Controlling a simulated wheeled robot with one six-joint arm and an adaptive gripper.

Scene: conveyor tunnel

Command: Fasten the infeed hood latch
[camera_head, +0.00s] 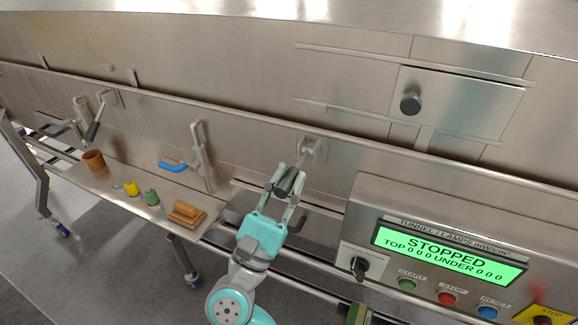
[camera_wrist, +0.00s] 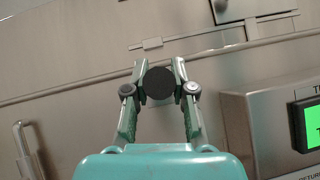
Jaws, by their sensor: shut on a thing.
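A latch with a metal bracket (camera_head: 312,148) sits on the steel tunnel front, and its lever ends in a black grip (camera_head: 287,181). My gripper (camera_head: 286,182) is shut around this black grip, with one finger on each side. In the wrist view, the round black end of the grip (camera_wrist: 159,84) shows between the two fingertips (camera_wrist: 160,82). The lever points outward and down toward my gripper. A similar latch with a black grip (camera_head: 93,131) is farther left on the same front and hangs down at a slant.
A long rail (camera_head: 230,116) runs across the front above the latches. A control panel with a green STOPPED screen (camera_head: 448,252) juts out at right. A steel shelf (camera_head: 115,182) at left holds brown, yellow and green items. A blue-handled piece (camera_head: 173,165) is near an upright handle (camera_head: 201,150).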

